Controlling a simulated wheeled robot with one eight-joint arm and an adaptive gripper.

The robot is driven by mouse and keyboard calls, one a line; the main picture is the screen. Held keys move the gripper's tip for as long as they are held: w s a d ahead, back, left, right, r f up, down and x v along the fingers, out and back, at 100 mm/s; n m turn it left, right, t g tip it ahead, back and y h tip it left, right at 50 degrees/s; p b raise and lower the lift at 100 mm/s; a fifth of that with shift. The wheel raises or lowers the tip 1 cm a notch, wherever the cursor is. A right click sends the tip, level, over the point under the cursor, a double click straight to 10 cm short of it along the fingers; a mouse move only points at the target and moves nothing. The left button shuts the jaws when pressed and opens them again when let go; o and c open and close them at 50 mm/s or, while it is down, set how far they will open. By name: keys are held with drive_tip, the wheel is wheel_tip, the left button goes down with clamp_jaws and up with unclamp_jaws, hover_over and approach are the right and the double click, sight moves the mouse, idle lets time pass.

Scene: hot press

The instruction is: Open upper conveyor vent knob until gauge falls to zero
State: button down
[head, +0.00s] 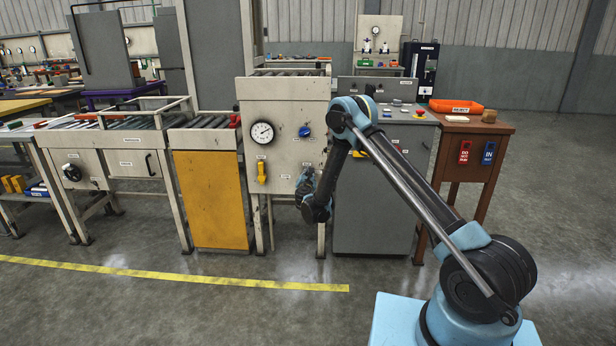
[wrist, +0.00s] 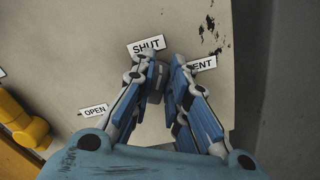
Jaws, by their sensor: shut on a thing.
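The cream machine panel (head: 283,100) carries a round white gauge (head: 262,132); its needle is too small to read surely. My gripper (head: 305,182) is at the panel's lower right, below a blue knob (head: 304,131). In the wrist view my gripper (wrist: 164,66) is shut on a small dark grey knob (wrist: 157,86), mostly hidden between the fingers. A SHUT label (wrist: 146,46) is above it, an OPEN label (wrist: 94,111) to its lower left, and a label ending in ENT (wrist: 203,64), partly covered by a finger, to its right.
A yellow lever (head: 262,172) hangs left of my gripper; yellow also shows at the wrist view's left edge (wrist: 22,120). A grey cabinet (head: 370,205) stands to the right, and a yellow-fronted stand (head: 210,200) to the left. The floor in front is clear.

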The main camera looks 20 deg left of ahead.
drive_tip(key=shift+w+d+f+m, duration=0.1)
drive_tip(key=shift+d+f+m, duration=0.15)
drive_tip(key=shift+m, duration=1.75)
drive_tip(key=shift+s+d+f+m, duration=0.15)
drive_tip(key=shift+f+m, duration=0.15)
drive_tip(key=shift+m, duration=1.7)
drive_tip(key=shift+w+d+f+m, duration=0.2)
drive_tip(key=shift+f+m, duration=0.1)
drive_tip(key=shift+m, duration=1.7)
drive_tip(key=c, duration=1.6)
unclamp_jaws()
drive_tip(key=shift+o, duration=0.2)
drive_tip(key=shift+a, duration=0.1)
